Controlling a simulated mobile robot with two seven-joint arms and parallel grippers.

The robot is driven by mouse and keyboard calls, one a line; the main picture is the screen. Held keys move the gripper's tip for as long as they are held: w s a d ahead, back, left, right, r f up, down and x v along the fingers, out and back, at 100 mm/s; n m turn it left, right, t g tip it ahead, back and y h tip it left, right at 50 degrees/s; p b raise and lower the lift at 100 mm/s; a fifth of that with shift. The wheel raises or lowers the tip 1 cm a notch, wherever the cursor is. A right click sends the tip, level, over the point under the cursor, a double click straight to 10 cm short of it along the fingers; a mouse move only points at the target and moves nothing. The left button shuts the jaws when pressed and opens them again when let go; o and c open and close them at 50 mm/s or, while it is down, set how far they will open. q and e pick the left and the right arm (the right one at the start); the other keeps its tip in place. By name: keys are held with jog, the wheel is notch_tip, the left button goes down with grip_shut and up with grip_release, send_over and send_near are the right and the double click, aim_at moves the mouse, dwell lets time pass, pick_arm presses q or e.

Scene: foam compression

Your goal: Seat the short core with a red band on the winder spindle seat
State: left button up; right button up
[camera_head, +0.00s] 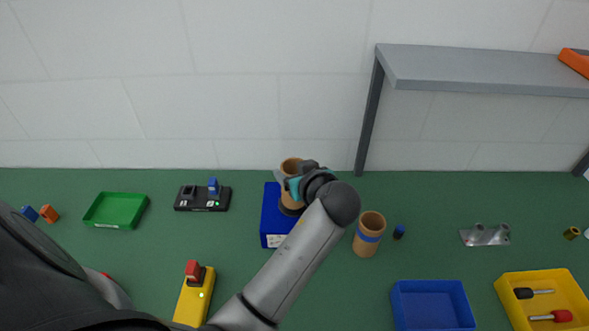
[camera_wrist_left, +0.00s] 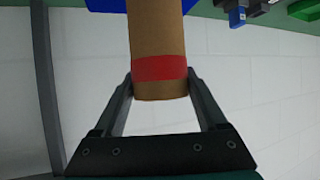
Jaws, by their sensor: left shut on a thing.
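The core with a red band (camera_wrist_left: 159,67) is a brown cardboard tube held between the two fingers of my left gripper (camera_wrist_left: 160,95) in the wrist view. In the head view this core (camera_head: 291,165) stands about upright over the blue winder base (camera_head: 270,228), with my left gripper (camera_head: 298,184) around its middle. A dark round seat (camera_head: 290,210) shows at the core's lower end. I cannot tell whether the core touches the seat or fully rests on it. A second core with a blue band (camera_head: 369,234) stands upright to the right. My right gripper is not in view.
A green tray (camera_head: 95,221), a black device (camera_head: 203,205) and a yellow device (camera_head: 205,290) are to the left. A blue bin (camera_head: 400,302) and a yellow bin with tools (camera_head: 512,310) are front right. A grey shelf (camera_head: 480,70) stands behind. A small blue cylinder (camera_head: 399,231) is beside the blue-banded core.

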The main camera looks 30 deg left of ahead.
pick_arm(q)
jog(key=shift+f+b, duration=0.4)
jog(key=shift+f, duration=0.2)
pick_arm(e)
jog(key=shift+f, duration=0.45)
pick_arm(q)
jog(key=o, duration=1.4)
jog(key=shift+r, duration=0.1)
